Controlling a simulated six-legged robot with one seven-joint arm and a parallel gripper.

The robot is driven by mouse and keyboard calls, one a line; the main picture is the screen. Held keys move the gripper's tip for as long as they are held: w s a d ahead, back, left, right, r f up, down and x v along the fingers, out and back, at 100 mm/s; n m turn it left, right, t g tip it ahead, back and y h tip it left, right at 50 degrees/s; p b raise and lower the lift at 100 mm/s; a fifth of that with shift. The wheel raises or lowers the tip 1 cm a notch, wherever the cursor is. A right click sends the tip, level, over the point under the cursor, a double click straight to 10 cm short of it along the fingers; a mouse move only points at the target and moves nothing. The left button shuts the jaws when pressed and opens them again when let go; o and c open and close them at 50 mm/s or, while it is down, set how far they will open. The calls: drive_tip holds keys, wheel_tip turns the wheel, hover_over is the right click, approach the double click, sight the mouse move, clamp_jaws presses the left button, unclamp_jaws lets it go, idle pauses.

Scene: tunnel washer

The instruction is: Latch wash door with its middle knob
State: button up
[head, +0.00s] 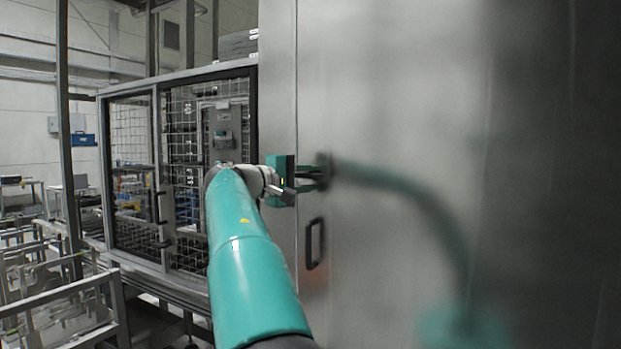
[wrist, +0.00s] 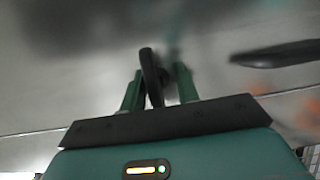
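The wash door (head: 400,110) is a large brushed steel panel filling the right of the head view. Its dark middle knob (head: 325,165) sits near the door's left edge, above a handle. In the wrist view the knob (wrist: 150,72) is a black upright lever between the two green fingers. My gripper (head: 315,174) reaches the knob from the left; in the wrist view my gripper (wrist: 158,75) is open around it, with a visible gap on the right side. I cannot tell whether the left finger touches the knob. The latch itself is not visible.
A black pull handle (head: 314,243) is below the knob; it also shows at the right of the wrist view (wrist: 275,54). A mesh-panelled cage (head: 135,185) stands to the left. Metal racks (head: 70,310) fill the lower left. The door surface reflects my arm.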

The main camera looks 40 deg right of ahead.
drive_tip(key=shift+s+a+r, duration=0.2)
drive_tip(key=shift+s+r, duration=0.1)
drive_tip(key=shift+s, duration=0.25)
drive_tip(key=shift+w+f, duration=0.15)
drive_tip(key=shift+w, duration=0.2)
drive_tip(key=a, duration=1.3)
drive_tip(key=shift+s+a+r, duration=0.2)
drive_tip(key=shift+a+r, duration=0.1)
drive_tip(key=shift+a, duration=0.05)
drive_tip(key=s+a+f+t+y, duration=0.2)
drive_tip(key=s+a+f+y, duration=0.4)
drive_tip(key=f, duration=0.6)
drive_tip(key=s+a+f+t+y, duration=0.2)
drive_tip(key=s+a+f+y, duration=0.4)
drive_tip(key=s+a+f, duration=0.3)
drive_tip(key=s+a+f+t+y, duration=0.2)
drive_tip(key=s+a+f+y, duration=0.4)
drive_tip(key=f, duration=1.1)
drive_tip(key=s+a, duration=0.2)
drive_tip(key=s, duration=0.1)
drive_tip(key=shift+s+f+n, duration=0.15)
drive_tip(key=shift+f+n, duration=0.05)
drive_tip(key=shift+n, duration=0.1)
drive_tip(key=shift+a, duration=0.1)
